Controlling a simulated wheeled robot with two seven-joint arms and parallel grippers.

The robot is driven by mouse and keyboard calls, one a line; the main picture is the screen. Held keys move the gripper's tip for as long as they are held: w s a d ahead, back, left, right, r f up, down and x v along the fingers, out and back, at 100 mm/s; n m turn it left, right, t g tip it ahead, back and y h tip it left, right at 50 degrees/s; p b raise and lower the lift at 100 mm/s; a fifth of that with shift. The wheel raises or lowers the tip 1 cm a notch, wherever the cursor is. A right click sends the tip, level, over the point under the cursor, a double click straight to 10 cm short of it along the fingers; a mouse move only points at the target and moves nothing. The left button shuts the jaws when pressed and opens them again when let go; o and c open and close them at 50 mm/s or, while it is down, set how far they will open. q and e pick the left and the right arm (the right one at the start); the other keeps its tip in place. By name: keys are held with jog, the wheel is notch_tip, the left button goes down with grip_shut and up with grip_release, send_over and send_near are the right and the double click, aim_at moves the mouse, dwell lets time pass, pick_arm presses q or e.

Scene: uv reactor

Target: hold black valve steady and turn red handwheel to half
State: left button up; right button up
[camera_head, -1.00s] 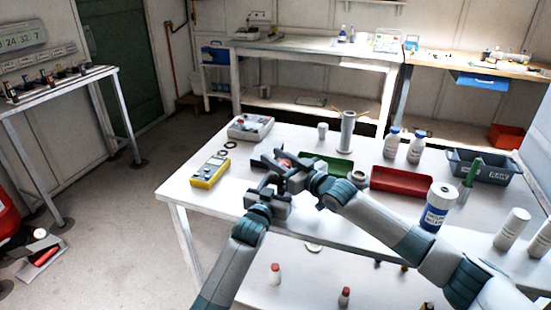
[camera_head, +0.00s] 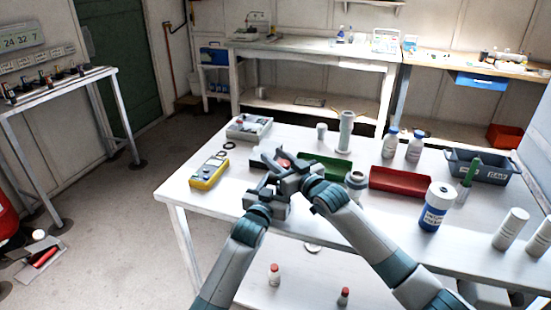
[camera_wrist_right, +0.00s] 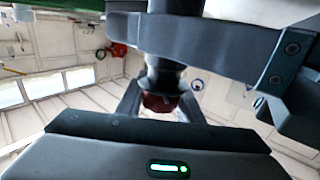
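The black valve (camera_wrist_right: 165,72) stands out as a dark round body in the right wrist view, with the dark red handwheel (camera_wrist_right: 160,102) at its near end. My left gripper (camera_head: 271,184) meets the right one above the white table; its dark finger crosses the valve body in the right wrist view and looks closed on it. My right gripper (camera_wrist_right: 160,95) has one finger on each side of the handwheel; whether they press on it is unclear. In the head view the right gripper (camera_head: 293,180) and the left hide most of the valve.
Behind the grippers lie a black holder (camera_head: 262,160), a green tray (camera_head: 322,165) and a red tray (camera_head: 398,183). A yellow meter (camera_head: 208,172) is at the left. A blue-labelled jar (camera_head: 434,207) stands right of my right arm. The table's front left is clear.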

jog(key=o, duration=0.3)
jog(key=v, duration=1.2)
dwell(0.3)
pick_arm(q)
jog(key=o, duration=1.3)
jog(key=shift+s, duration=0.15)
